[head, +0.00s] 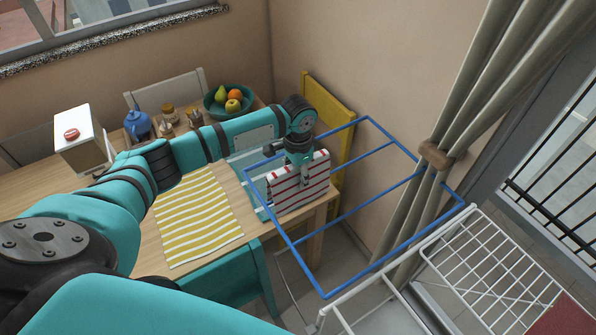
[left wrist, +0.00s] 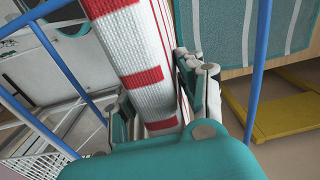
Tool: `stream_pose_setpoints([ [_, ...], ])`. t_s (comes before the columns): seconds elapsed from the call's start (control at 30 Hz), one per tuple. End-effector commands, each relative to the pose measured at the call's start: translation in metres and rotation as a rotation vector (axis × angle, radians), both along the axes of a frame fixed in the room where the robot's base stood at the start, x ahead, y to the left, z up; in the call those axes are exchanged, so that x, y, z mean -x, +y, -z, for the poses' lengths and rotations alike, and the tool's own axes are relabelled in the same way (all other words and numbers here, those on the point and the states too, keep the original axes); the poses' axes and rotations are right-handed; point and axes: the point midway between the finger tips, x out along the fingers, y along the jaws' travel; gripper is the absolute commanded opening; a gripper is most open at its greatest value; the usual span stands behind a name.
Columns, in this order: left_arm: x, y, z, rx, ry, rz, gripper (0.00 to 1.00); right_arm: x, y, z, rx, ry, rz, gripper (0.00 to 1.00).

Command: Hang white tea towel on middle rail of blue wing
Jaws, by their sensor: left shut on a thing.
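The white tea towel (head: 310,186) with red stripes hangs folded from my left gripper (head: 302,178). In the left wrist view the towel (left wrist: 138,50) is pinched between the fingers. The blue wing (head: 303,263) is an open frame with inner rails crossing it. The towel is in front of the wing's far left part in the head view and hides part of an inner rail (head: 372,152). Another inner rail (head: 375,198) lies clear, nearer the camera. I cannot tell whether the towel touches any rail. Blue bars (left wrist: 258,60) show on both sides in the left wrist view. My right gripper is not in view.
The wing adjoins a white wire rack (head: 490,262). A wooden table (head: 150,238) at left holds a yellow-striped cloth (head: 198,215), a teal cloth (head: 250,160), a fruit bowl (head: 215,106) and a blue teapot (head: 137,122). A yellow chair (head: 325,98) and curtain (head: 470,100) stand close to the wing.

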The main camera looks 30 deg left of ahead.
Motion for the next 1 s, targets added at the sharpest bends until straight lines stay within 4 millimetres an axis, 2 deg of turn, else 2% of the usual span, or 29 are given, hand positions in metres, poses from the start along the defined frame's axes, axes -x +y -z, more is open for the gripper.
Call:
stream_pose_setpoints([
  [0.7, 0.0, 0.0, 0.06, 0.0, 0.001, 0.0, 0.03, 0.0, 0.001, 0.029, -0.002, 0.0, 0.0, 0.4],
  [1.0, 0.0, 0.0, 0.075, 0.0, 0.0, 0.0, 0.03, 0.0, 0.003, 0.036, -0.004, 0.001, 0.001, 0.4],
])
